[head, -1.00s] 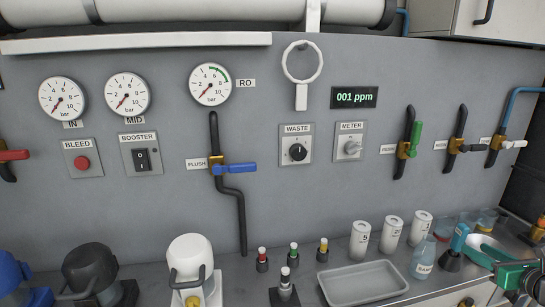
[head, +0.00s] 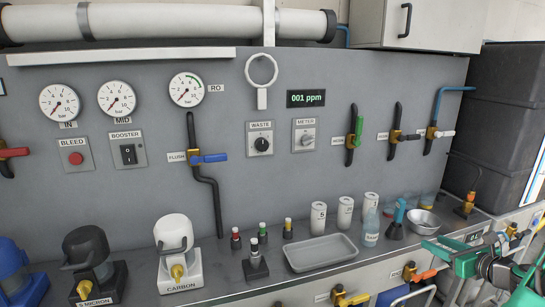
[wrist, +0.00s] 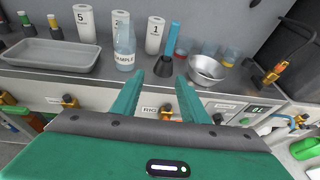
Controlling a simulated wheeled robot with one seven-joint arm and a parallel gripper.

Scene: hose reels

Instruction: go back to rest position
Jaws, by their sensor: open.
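My gripper (wrist: 163,70) shows in the wrist view with its two green fingers apart and nothing between them. It points toward the counter, with the blue-topped dark tool (wrist: 168,50), the steel bowl (wrist: 206,69) and the sample bottle (wrist: 125,45) beyond its tips. In the head view my green arm is at the lower right, in front of the counter's right end.
The counter (head: 330,275) carries a grey tray (head: 320,253), several white cartridges (head: 345,212), small coloured-cap bottles and the carbon housing (head: 176,250). Valves with coloured handles (head: 418,274) stick out below its front edge. A dark bin stack (head: 500,110) stands at the right.

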